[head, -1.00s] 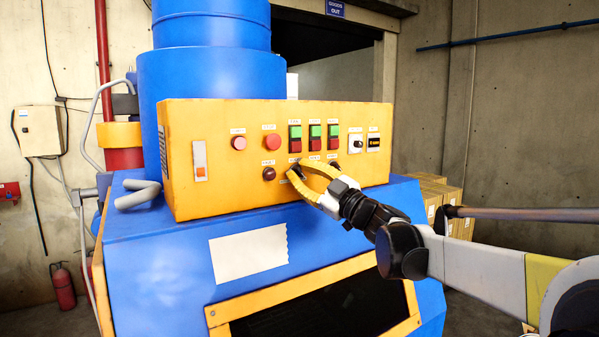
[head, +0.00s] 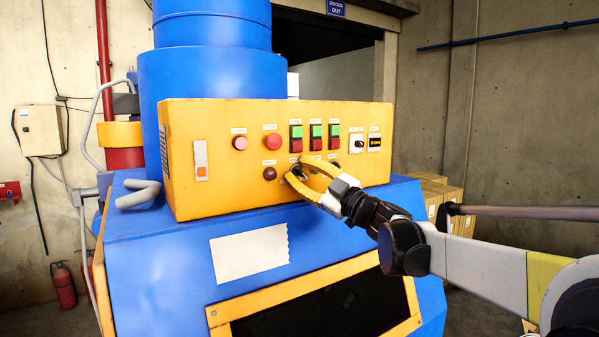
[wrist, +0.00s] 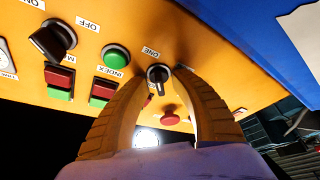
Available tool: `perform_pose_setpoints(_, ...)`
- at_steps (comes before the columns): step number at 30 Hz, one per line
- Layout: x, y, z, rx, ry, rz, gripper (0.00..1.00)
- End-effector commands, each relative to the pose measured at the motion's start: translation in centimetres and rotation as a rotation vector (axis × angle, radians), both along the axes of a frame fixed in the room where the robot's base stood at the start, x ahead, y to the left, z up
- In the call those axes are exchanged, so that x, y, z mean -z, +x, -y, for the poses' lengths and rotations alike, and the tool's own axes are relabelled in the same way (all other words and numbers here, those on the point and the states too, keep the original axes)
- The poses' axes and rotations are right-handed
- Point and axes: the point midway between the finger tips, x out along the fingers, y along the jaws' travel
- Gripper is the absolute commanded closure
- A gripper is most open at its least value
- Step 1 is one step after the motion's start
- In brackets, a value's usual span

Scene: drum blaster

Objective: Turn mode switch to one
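The mode switch appears to be the small black rotary knob with a silver collar (wrist: 157,76) on the yellow control panel (head: 230,195). A label reading "ONE" stands beside it in the wrist view, which shows the panel tilted and upside down. The knob also shows, small, in the head view (head: 297,171). My gripper (wrist: 159,78) has its two yellow fingers on either side of the knob, with the tips apart and small gaps visible. It also shows at the panel's lower row in the head view (head: 295,169). I cannot tell the knob's exact setting.
Red-and-green switch pairs (head: 315,137) line the row above.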

Motion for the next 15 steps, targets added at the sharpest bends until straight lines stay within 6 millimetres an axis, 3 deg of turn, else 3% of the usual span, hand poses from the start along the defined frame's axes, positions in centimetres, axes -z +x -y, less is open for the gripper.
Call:
perform_pose_setpoints(5,0.3,-0.7,1.0,0.002,0.0,0.001,0.7)
perform_pose_setpoints(15,2.5,-5.2,6.3,0.004,-0.001,0.0,0.7)
